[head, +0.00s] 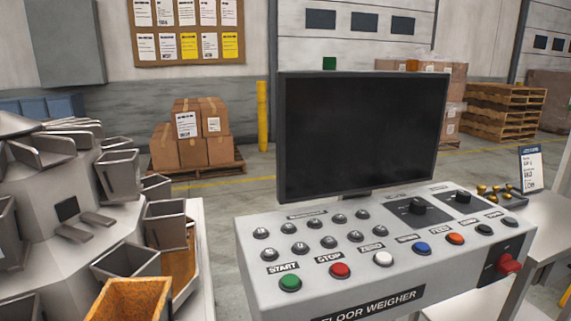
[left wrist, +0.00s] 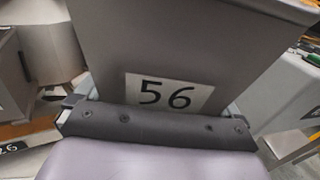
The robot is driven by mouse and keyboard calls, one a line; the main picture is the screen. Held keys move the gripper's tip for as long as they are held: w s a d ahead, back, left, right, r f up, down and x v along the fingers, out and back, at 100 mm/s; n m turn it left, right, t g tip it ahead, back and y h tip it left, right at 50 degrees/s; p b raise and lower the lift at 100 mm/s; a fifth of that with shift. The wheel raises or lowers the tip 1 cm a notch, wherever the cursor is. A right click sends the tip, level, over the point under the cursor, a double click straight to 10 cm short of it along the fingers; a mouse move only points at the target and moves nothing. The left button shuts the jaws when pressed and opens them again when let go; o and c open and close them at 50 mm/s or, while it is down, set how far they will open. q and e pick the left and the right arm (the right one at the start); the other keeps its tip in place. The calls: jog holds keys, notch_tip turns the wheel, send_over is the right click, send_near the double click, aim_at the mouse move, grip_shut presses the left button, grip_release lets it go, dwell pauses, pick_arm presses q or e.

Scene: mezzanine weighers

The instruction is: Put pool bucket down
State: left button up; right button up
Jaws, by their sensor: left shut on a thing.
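A grey bucket (left wrist: 185,45) with a white label reading 56 fills the upper middle of the left wrist view. My left gripper (left wrist: 155,125) is right against its near wall, below the label, and is shut on it. The fingertips are mostly hidden. What lies under the bucket does not show. Neither gripper shows in the head view, and the held bucket cannot be picked out there. A weigher (head: 85,245) with several grey metal buckets around it stands at the left of the head view. My right gripper is in neither view.
A control panel (head: 375,250) with coloured buttons stands at centre right, under a dark monitor (head: 360,135). A rusty orange open-topped container (head: 130,298) is at the lower left. A side table (head: 545,215) stands at the right. Boxes (head: 190,140) on a pallet are behind.

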pick_arm(q)
jog(key=shift+s+d+r+m+h, duration=0.15)
jog(key=shift+s+d+m+h, duration=0.55)
jog(key=shift+s+d+h, duration=0.3)
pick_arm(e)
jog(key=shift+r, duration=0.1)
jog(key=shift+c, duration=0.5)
pick_arm(q)
jog(key=s+d+r+m+g+h, duration=0.1)
jog(key=d+r+m+g+h, duration=0.1)
jog(key=d+r+m+h, duration=0.2)
jog(key=d+r+m+g+h, duration=0.1)
jog(key=d+r+m+h, duration=0.2)
jog(key=d, duration=0.7)
notch_tip(320, 180, up, 2)
jog(key=h, duration=0.4)
jog(key=shift+s+d+m+g+h, duration=0.15)
jog(key=shift+s+m+g+h, duration=0.15)
jog(key=shift+s+m+g, duration=0.1)
